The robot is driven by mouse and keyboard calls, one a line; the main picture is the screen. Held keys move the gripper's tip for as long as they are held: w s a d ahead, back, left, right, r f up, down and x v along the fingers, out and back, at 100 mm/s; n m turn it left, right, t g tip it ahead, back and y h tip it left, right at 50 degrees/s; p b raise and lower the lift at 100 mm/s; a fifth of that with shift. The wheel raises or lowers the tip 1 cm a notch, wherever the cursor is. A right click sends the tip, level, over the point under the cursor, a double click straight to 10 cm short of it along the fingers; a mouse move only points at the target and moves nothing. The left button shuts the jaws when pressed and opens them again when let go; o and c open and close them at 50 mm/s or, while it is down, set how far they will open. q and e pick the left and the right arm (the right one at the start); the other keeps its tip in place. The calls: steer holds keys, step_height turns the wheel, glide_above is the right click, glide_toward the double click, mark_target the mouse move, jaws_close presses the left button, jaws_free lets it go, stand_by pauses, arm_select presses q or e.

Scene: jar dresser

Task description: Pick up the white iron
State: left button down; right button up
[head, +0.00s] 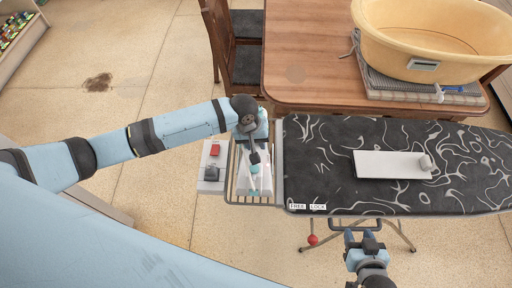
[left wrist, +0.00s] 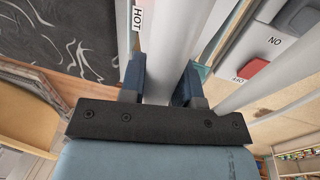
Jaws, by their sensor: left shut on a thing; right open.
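The white iron (head: 266,182) with teal parts sits on the wire rest (head: 233,190) at the left end of the ironing board. My left gripper (head: 255,162) is over it, pointing down, and mostly hides its handle. In the left wrist view, the fingers (left wrist: 159,82) are shut around a pale, smooth bar (left wrist: 175,45), which looks like the iron's handle. I cannot tell whether the iron is clear of the rest. My right gripper (head: 368,248) is open and empty in front of the ironing board's near edge.
The ironing board (head: 325,185) has a black patterned cover and holds a white slab (head: 385,165). A switch box (head: 211,172) with a red button is left of the rest. A wooden table (head: 310,60) with a yellow tub (head: 430,35) stands behind.

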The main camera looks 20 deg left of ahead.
arm_select(q)
steer(key=shift+w+r+b, duration=0.1)
steer(key=shift+b, duration=0.25)
steer(key=shift+r, duration=0.3)
step_height(320, 180, up, 20)
steer(key=b, duration=0.1)
steer(key=shift+f, duration=0.1)
steer(key=c, duration=1.4)
jaws_free()
steer(key=c, duration=0.3)
steer(key=shift+d, duration=0.1)
